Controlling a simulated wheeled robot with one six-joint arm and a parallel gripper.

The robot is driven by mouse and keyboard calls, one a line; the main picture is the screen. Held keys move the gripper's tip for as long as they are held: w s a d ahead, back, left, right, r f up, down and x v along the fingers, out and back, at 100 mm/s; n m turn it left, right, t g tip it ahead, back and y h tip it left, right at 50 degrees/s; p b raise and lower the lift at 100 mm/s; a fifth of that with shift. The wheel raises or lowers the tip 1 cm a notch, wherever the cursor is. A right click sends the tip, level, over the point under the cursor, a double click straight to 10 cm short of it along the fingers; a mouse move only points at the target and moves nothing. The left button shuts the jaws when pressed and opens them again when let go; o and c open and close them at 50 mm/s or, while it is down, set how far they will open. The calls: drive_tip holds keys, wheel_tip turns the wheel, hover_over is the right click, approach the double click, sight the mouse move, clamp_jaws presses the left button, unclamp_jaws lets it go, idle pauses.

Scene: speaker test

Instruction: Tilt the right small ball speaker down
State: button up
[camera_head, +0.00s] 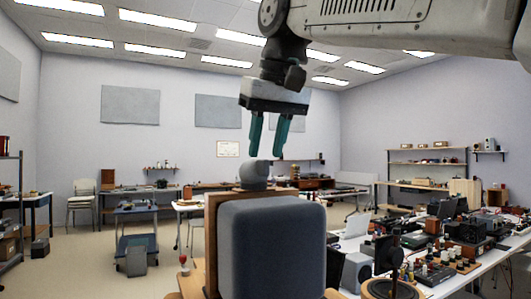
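A small grey ball-shaped thing (254,172), which looks like a small ball speaker, sits at the top of a large grey rounded box (270,245) with a wooden panel (211,235) at its left. I see only one such ball, so I cannot tell from this view whether it is the right one. Its lower part is partly hidden behind the box's top. My gripper (266,156) points down just above the ball, its two teal fingers apart and empty. I cannot tell whether a fingertip touches the ball.
A long white table (470,283) crowded with electronics stands at the right. A blue-grey cart (136,235) stands at the left, with open floor around it. A small red-topped item (183,260) is left of the box. Shelves and benches line the walls.

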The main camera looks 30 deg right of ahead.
drive_tip(key=shift+x, duration=1.1)
clamp_jaws()
drive_tip(key=shift+r, duration=0.1)
drive_tip(key=shift+w+r+g, duration=0.4)
drive_tip(key=shift+w+g, duration=0.2)
drive_tip(key=shift+g, duration=0.5)
drive_tip(key=shift+w+r+g, duration=0.2)
drive_tip(key=shift+g, duration=0.4)
drive_tip(key=shift+w+r+g, duration=0.2)
drive_tip(key=shift+g, duration=0.4)
unclamp_jaws()
